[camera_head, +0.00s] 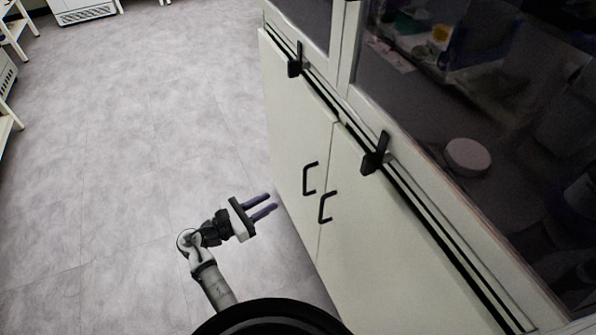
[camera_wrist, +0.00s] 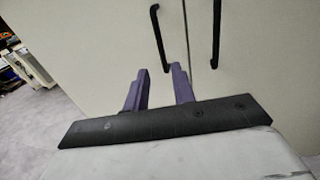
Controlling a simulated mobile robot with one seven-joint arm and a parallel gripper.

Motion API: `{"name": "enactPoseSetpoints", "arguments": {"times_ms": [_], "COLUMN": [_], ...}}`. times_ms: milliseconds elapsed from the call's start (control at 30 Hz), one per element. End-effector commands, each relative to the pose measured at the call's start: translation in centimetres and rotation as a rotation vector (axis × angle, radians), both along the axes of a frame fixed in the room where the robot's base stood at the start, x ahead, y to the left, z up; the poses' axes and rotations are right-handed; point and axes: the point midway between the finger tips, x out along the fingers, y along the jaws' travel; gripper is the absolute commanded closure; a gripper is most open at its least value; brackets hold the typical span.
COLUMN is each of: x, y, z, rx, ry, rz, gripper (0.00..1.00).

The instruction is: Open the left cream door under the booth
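The left cream door (camera_head: 290,120) is under the booth and looks shut, flush with the right cream door (camera_head: 365,235). Its black bar handle (camera_head: 309,178) is near the seam between the doors. In the wrist view the left door (camera_wrist: 100,45) fills the upper left, and its handle (camera_wrist: 159,38) stands just beyond the fingertips. My gripper (camera_head: 273,201) has two purple fingers, held apart with nothing between them. It is in front of the doors, left of the handles in the head view. In the wrist view my gripper (camera_wrist: 160,70) points at the left door's handle and looks apart from it.
The right door's handle (camera_head: 326,207) is close beside the left one. Black latches (camera_head: 295,62) and (camera_head: 376,153) stick out along the booth's lower edge above the doors. The grey floor (camera_head: 130,130) left of the doors is clear. Shelving stands at the far left.

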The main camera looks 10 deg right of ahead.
Motion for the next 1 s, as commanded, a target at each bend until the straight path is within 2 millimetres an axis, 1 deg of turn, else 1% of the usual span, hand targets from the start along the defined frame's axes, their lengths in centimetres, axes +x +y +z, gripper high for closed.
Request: {"name": "enactPoseSetpoints", "arguments": {"times_ms": [167, 400, 600, 800, 1000], "x": [0.8, 2.8, 4.2, 5.0, 5.2], "y": [-2.1, -6.8, -10.3, -12.1, -12.5], "z": [0.1, 0.2, 0.1, 0.1, 0.1], "rx": [-0.002, 0.002, 0.003, 0.002, 0.002], "ry": [0.001, -0.001, -0.001, -0.003, -0.003], "rz": [-0.005, -0.003, -0.001, 0.001, 0.002], "gripper": [0.74, 0.74, 0.74, 0.74, 0.74]}}
